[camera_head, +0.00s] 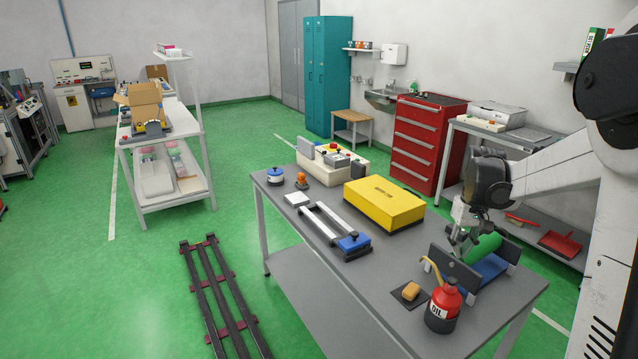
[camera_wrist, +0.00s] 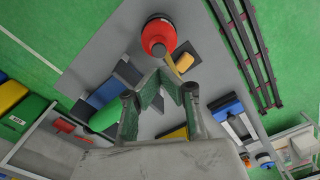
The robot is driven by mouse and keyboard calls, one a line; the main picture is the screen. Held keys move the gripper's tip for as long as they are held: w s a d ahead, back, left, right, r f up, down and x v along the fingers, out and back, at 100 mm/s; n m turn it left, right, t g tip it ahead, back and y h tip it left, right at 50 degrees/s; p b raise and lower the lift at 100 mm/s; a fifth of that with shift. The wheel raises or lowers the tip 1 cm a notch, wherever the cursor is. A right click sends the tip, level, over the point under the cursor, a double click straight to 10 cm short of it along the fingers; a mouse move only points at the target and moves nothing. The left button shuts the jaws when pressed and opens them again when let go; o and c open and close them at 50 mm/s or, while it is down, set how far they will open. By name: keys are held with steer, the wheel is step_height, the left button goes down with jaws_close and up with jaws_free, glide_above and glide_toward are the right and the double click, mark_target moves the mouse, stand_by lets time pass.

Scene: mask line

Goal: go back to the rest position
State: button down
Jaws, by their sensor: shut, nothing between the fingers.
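My gripper (camera_head: 460,238) is at the right side of the grey workbench (camera_head: 290,235), above the bench top and close to a green cylinder (camera_head: 482,247). In the wrist view my gripper (camera_wrist: 160,78) has its fingers together with nothing between them. The green cylinder (camera_wrist: 104,116) lies beside a blue piece (camera_wrist: 108,92) with dark plates, to the left of the fingers. My arm comes in from the right in the head view and partly covers that area. Whether the gripper touches the cylinder cannot be told.
A red oil can (camera_head: 443,306) and a sponge (camera_head: 410,291) on a dark pad stand at the near right. A yellow box (camera_head: 384,204), a rail fixture with a blue block (camera_head: 354,243) and a control box (camera_head: 332,164) occupy the bench. Green floor is open at left, beside dark rails (camera_head: 222,296).

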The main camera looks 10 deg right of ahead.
steer(key=s+a+r+n+t+b, duration=0.1)
steer(key=s+a+r+t+b, duration=0.15)
steer(key=s+a, duration=0.65)
steer(key=s+a+r+t+b, duration=0.2)
steer(key=s+a+r+t, duration=0.15)
steer(key=s+a, duration=0.55)
steer(key=s+a+f+t+b, duration=0.1)
steer(key=s+a+f, duration=0.2)
steer(key=a, duration=0.4)
steer(key=shift+s+a, duration=0.15)
steer(key=shift+s, duration=0.75)
step_height(320, 180, down, 8)
steer(key=b, duration=0.8)
